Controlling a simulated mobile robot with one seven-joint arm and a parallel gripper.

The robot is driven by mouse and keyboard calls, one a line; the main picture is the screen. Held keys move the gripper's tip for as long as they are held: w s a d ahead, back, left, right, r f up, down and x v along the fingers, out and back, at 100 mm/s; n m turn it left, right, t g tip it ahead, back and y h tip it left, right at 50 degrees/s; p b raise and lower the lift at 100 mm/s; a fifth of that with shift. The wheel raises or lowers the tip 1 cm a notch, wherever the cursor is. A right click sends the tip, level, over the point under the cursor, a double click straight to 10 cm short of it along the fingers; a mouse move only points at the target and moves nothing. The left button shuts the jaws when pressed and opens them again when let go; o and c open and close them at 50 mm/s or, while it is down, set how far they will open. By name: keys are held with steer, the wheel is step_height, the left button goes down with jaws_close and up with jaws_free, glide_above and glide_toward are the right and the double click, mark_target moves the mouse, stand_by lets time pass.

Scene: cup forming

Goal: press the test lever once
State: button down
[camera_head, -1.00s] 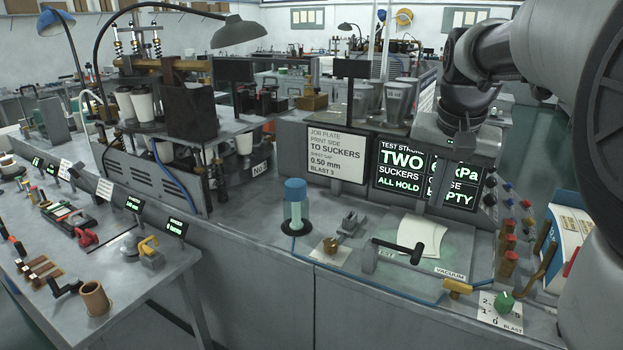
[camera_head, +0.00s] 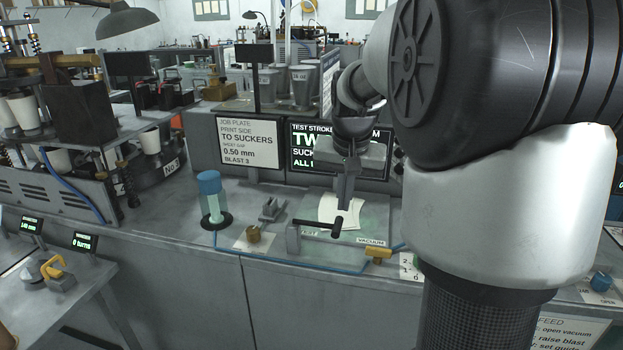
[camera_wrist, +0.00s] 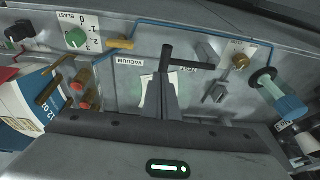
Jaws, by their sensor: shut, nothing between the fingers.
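My gripper (camera_head: 344,207) is shut and empty, pointing down just above and behind the lever's grip end. In the wrist view the lever (camera_wrist: 188,65) lies just beyond my fingertips (camera_wrist: 164,76); I cannot tell whether they touch it. A white sheet (camera_head: 328,208) lies on the plate behind the lever, partly hidden by my fingers.
A blue-capped cylinder (camera_head: 210,183), a small brass part (camera_head: 253,234) and a grey bracket (camera_head: 270,209) stand left of the lever. A brass vacuum valve (camera_head: 378,254) is to the right. Signs and a screen (camera_head: 303,160) stand behind. My arm hides the right side.

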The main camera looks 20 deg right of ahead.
mark_target(339, 223)
steer(key=shift+w+a+f, duration=0.15)
steer(key=shift+a+f, duration=0.05)
steer(key=shift+f, duration=0.75)
steer(key=shift+w+a+f, duration=0.1)
steer(key=shift+a+f, duration=0.05)
steer(key=shift+f, duration=0.8)
steer(key=f+b, duration=0.1)
steer(key=f+t+y+b, duration=0.1)
steer(key=f+b, duration=0.1)
steer(key=f+y+b, duration=0.1)
steer(key=b, duration=0.1)
steer(key=shift+s+d+f, duration=0.35)
steer(key=shift+f, duration=0.05)
steer(key=shift+f+b, duration=0.35)
steer(key=shift+b, duration=0.05)
steer(key=shift+s+f, duration=0.1)
